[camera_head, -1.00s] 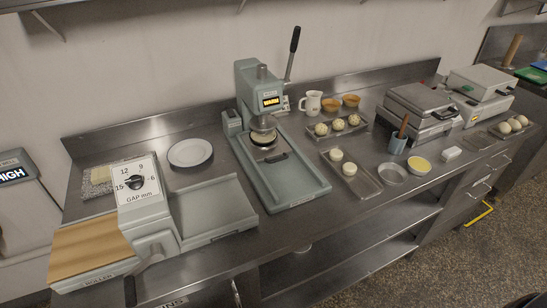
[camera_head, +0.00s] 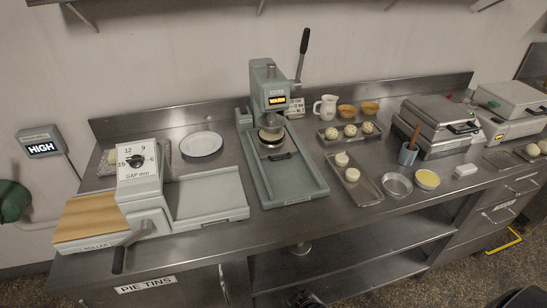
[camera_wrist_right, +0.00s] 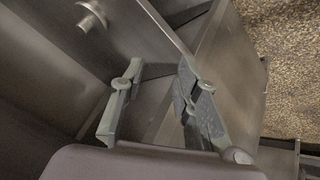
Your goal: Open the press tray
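The grey-green press (camera_head: 268,88) stands upright on the steel bench in the head view, with a lit "WARM" label and a raised dark lever (camera_head: 303,52). Its press tray (camera_head: 277,153), a small plate with a dark front handle, sits at the back of the long base, under the press head. The front of the base (camera_head: 297,188) is empty. In the wrist view my right gripper (camera_wrist_right: 158,82) is open and empty, its fingers apart by steel panels, away from the press tray. My left gripper is not in view.
The roller machine (camera_head: 138,185) stands left of the press, a white plate (camera_head: 201,144) behind it. A tray with pale dough pieces (camera_head: 361,186) lies close to the right of the press. Steel shelves (camera_head: 330,265) are under the bench.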

